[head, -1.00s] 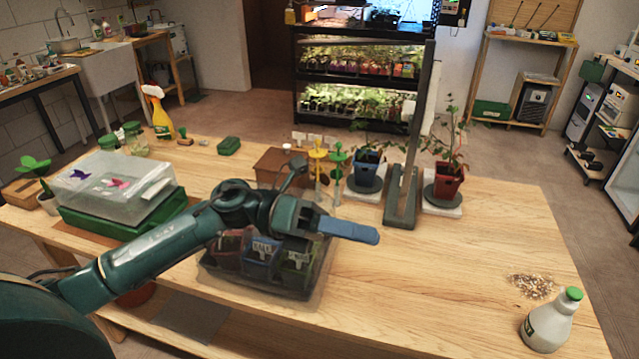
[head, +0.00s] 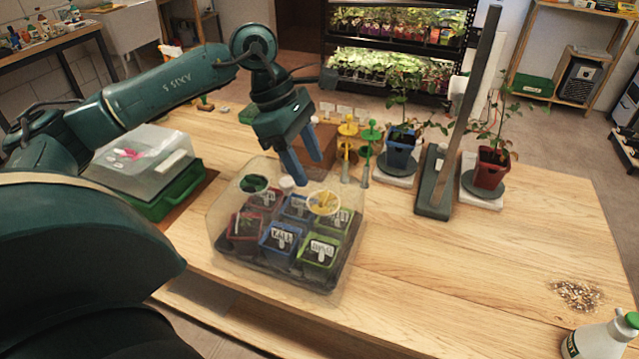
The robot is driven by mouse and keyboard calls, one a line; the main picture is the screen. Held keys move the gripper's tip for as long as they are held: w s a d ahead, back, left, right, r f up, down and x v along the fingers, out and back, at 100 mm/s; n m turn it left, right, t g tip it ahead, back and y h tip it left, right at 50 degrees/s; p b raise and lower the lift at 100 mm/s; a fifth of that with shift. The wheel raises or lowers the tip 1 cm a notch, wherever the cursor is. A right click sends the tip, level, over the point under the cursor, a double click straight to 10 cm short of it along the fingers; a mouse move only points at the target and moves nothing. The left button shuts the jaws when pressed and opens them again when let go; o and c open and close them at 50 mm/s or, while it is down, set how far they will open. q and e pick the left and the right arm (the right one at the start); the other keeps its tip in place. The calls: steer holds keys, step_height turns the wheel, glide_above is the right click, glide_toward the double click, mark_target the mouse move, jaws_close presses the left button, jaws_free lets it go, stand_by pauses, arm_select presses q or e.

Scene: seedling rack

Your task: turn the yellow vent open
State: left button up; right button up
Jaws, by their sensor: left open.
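The yellow vent (head: 324,203) is a round disc on the right part of the top of a clear propagator lid (head: 222,200). A dark green vent (head: 253,183) sits on the same lid to its left. Several small labelled pots in red, blue and green stand under the lid. My left gripper (head: 307,172) points down above the lid, just behind and left of the yellow vent. Its blue fingers are open and empty, apart from the vent as far as I can see. My right gripper is not in view.
Yellow and green stakes (head: 347,150) stand behind the lid. A blue pot (head: 401,148) and a red pot (head: 490,170) hold plants beside a dark upright post (head: 470,110). A clear box (head: 145,155) on a green base is at left.

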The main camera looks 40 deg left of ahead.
mark_target(322, 196)
arm_select(q)
steer(key=x, duration=0.4)
steer(key=shift+d+f, duration=0.25)
steer(key=shift+f, duration=0.05)
steer(key=shift+w+d+f, duration=0.1)
steer(key=shift+d+f, duration=0.1)
steer(key=shift+f, duration=0.5)
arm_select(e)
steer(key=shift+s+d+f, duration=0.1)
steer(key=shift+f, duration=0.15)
arm_select(q)
steer(key=shift+c, duration=0.2)
steer(key=c, duration=0.9)
steer(key=shift+c, duration=0.2)
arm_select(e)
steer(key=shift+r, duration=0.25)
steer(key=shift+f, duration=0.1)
